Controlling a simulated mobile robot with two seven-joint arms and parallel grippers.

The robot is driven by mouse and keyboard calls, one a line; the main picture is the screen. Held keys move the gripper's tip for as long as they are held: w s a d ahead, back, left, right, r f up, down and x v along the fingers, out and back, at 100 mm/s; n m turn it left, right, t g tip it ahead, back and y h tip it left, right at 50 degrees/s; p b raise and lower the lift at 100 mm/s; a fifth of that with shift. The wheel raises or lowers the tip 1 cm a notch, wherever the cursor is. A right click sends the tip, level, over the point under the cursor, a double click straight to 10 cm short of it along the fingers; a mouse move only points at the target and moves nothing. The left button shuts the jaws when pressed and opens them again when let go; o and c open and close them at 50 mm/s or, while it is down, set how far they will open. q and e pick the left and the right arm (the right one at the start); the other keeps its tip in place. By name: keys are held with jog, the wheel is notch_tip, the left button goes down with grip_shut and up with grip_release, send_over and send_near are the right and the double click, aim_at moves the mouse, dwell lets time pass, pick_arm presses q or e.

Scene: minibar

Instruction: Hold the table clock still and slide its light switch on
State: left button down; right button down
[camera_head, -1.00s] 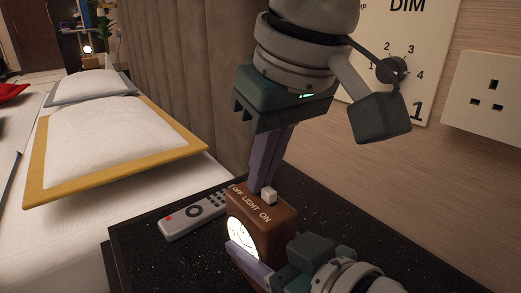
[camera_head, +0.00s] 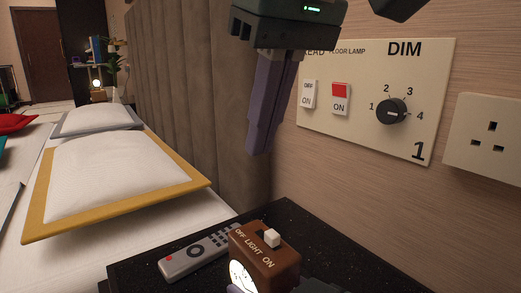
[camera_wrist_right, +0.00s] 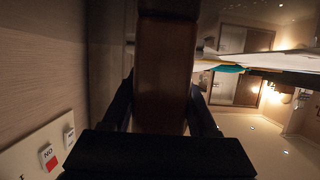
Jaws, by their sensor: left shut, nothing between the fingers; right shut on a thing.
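The brown table clock (camera_head: 263,262) stands upright on the black bedside top, its round face (camera_head: 243,275) glowing white. The white light switch (camera_head: 271,239) sits on its top, beside the words OFF LIGHT ON. A bit of dark slot shows on the switch's OFF side. My left gripper (camera_head: 258,152) is shut and empty, well above the clock and apart from it. My right gripper (camera_wrist_right: 163,95) is shut on the clock's brown body in the right wrist view. In the head view only small parts of it show at the bottom edge.
A grey remote (camera_head: 200,253) lies left of the clock on the black top (camera_head: 290,215). A wall panel (camera_head: 360,130) with switches and a dimmer knob (camera_head: 391,111) is behind, with a socket (camera_head: 492,130) at right. The bed with pillows (camera_head: 120,180) lies left.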

jog(key=shift+c, duration=0.4)
grip_release()
jog(key=shift+s, duration=0.1)
